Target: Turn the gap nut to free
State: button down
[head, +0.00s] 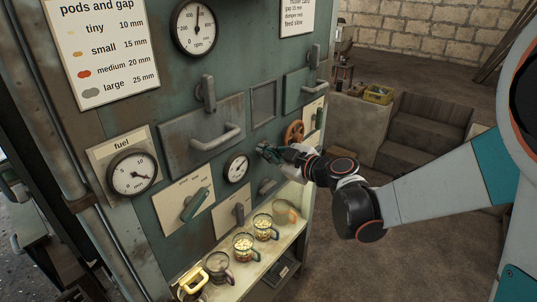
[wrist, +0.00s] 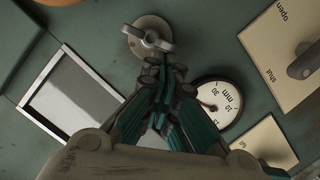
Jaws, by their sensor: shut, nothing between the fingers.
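The gap nut, a grey wing nut (wrist: 150,39) on a round metal boss, is at the top middle of the wrist view on the green panel. One wing points towards the lower right. My gripper (wrist: 163,72), with dark fingertips and teal fingers, is shut and empty just below the nut. Its tips overlap the nut's lower edge in the picture; I cannot tell whether they touch it. In the head view my gripper (head: 266,153) is close to the panel, and the nut cannot be made out.
A small dial (head: 237,168) and an orange handwheel (head: 294,132) flank my gripper. Levers, including a green one (head: 195,205), stick out from the panel. Several glass jars (head: 245,246) stand on the lit shelf below. The floor right of the cabinet is clear.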

jog(key=shift+s+a+f+n+t+b, duration=0.1)
jog(key=shift+f+n+t+b, duration=0.25)
jog(key=shift+n+b, duration=0.35)
jog(key=shift+s+a+f+n+t+b, duration=0.1)
jog(key=shift+f+n+t+b, duration=0.15)
jog(key=shift+f+n+b, duration=0.45)
jog(key=shift+r, duration=0.15)
jog(key=shift+f+b, duration=0.55)
jog(key=shift+b, duration=0.05)
jog(key=shift+w+d+f+b, duration=0.1)
jog(key=shift+d+f+b, duration=0.05)
jog(key=shift+f+b, duration=0.45)
dwell(1.2)
